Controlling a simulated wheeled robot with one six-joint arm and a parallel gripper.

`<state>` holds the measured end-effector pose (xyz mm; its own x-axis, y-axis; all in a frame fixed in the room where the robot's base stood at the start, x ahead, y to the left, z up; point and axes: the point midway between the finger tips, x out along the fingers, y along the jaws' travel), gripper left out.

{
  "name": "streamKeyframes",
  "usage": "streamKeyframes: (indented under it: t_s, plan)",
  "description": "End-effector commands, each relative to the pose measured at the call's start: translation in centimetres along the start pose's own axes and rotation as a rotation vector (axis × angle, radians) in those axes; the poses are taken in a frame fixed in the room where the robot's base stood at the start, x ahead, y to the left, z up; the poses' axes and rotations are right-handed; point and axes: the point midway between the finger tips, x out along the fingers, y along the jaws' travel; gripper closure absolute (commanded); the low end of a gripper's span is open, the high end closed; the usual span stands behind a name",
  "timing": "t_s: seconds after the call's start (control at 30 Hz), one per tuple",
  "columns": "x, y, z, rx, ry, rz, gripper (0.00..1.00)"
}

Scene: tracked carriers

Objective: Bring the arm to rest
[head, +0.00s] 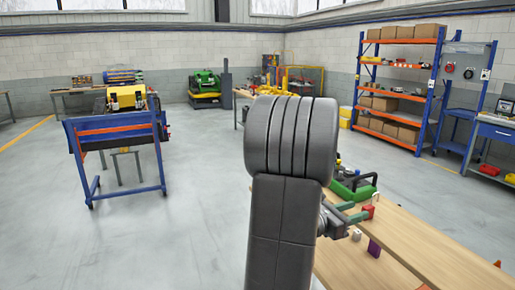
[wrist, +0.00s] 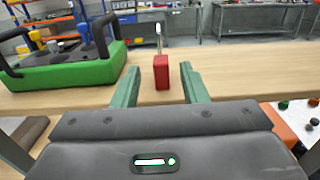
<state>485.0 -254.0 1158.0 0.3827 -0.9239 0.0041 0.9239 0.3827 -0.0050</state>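My gripper (wrist: 162,84) shows in the wrist view with its two green fingers apart and nothing between them in contact. In the head view my gripper (head: 359,212) is low over the wooden bench (head: 425,245), partly hidden behind my dark arm.
A green carrier (wrist: 70,72) with a dark handle stands on the bench at left in the wrist view. A purple block (head: 374,248) is on the bench. An orange-and-blue shelf (head: 400,90) stands at the back right, a blue-framed stand (head: 115,130) at left. Floor between is clear.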

Motion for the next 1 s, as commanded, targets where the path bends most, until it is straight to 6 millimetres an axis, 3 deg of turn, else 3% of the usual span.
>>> streamKeyframes:
  t_s: [0.4, 1.0]
  plan:
    - [6.3, -0.1, 0.1, 0.000, 0.000, -0.002, 0.60]
    - [6.1, 0.0, -0.2, 0.000, 0.000, 0.000, 0.60]
